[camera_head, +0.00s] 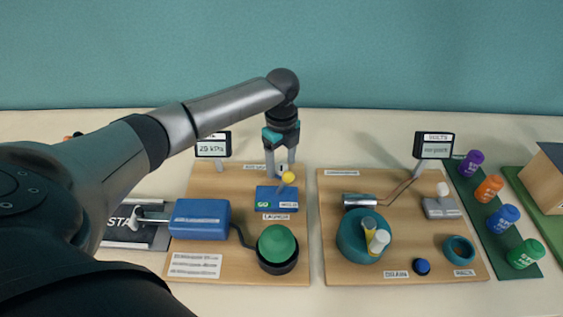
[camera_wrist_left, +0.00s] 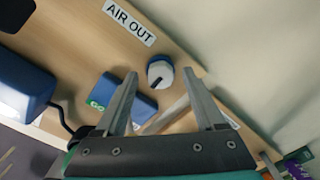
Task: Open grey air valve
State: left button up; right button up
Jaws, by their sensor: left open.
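My left gripper (camera_head: 280,168) is open above the back of the left wooden board (camera_head: 230,262), pointing down. In the left wrist view its spread fingers (camera_wrist_left: 160,74) frame a small round grey-white knob (camera_wrist_left: 160,67) with a blue side and a dark pointer mark, which looks like the grey air valve. The knob appears beyond the fingertips; I cannot tell whether they touch it. An "AIR OUT" label (camera_wrist_left: 130,22) lies near it on the board. In the head view the knob is mostly hidden by the gripper. My right gripper is not in view.
A blue GO box (camera_head: 277,198) with a yellow ball (camera_head: 287,178) stands just in front of the gripper. A display (camera_head: 213,146) reading about 25 kPa stands behind. A blue pump block (camera_head: 200,219) and green dome (camera_head: 277,244) share the board. A second board (camera_head: 405,270) lies right.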

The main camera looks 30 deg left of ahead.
pick_arm(q)
grip_shut()
dwell(0.6)
